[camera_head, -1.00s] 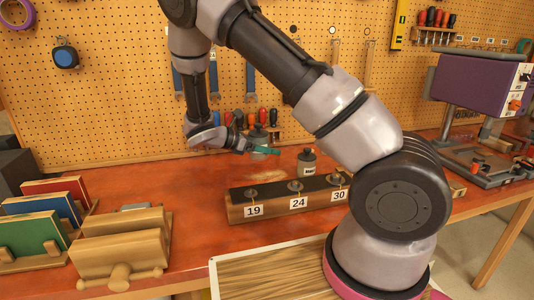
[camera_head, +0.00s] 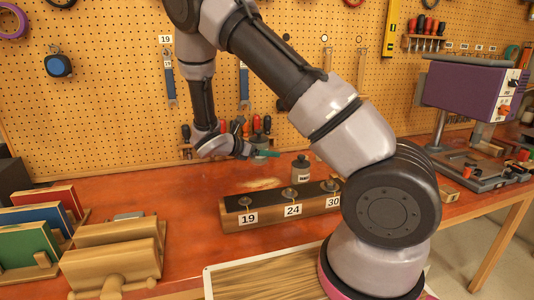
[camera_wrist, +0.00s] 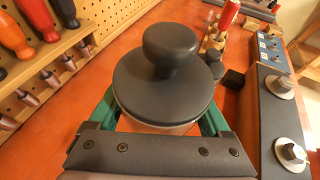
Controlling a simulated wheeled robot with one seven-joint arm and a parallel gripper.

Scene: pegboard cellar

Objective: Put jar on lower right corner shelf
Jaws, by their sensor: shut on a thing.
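My gripper (camera_head: 264,154) is shut on a jar. In the wrist view the jar's dark grey round lid with a knob (camera_wrist: 165,75) sits between the green fingers (camera_wrist: 160,122); the lid hides most of its body. In the head view the held jar (camera_head: 260,141) is small and partly hidden by my wrist and fingers. It looks upright, above the back of the red-brown bench (camera_head: 185,195). A second small grey jar (camera_head: 301,168) with a label stands on the bench to its right. I cannot make out a corner shelf in either view.
A wooden block with bolts and number plates 19, 24 and 30 (camera_head: 270,218) lies in front of my gripper. Screwdrivers hang on the pegboard (camera_head: 110,110) behind. A purple machine (camera_head: 470,92) stands right. Wooden vises and coloured boards (camera_head: 47,215) are left.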

